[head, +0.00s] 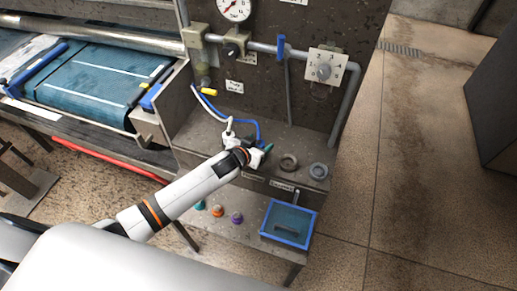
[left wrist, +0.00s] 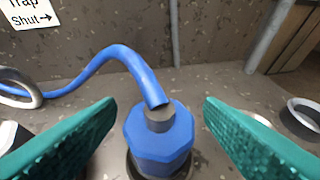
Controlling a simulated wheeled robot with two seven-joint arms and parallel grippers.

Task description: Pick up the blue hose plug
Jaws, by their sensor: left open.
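The blue hose plug (left wrist: 160,138) stands upright in the left wrist view, faceted, with a grey neck and its base in a dark round socket. A blue hose (left wrist: 95,63) meets its top and curves off to the left. My left gripper (left wrist: 160,112) is open, with one green finger on each side of the plug and a gap on both sides. In the head view my left gripper (head: 262,153) is over the bench ledge and hides the plug; part of the blue hose (head: 246,122) shows behind it. My right gripper is not in view.
Two grey round sockets (head: 289,162) (head: 318,171) are right of the gripper on the ledge. A blue tray (head: 288,242) and small coloured caps (head: 217,210) are on the lower shelf. A pipe (head: 345,115) and dial plate (head: 325,69) are behind.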

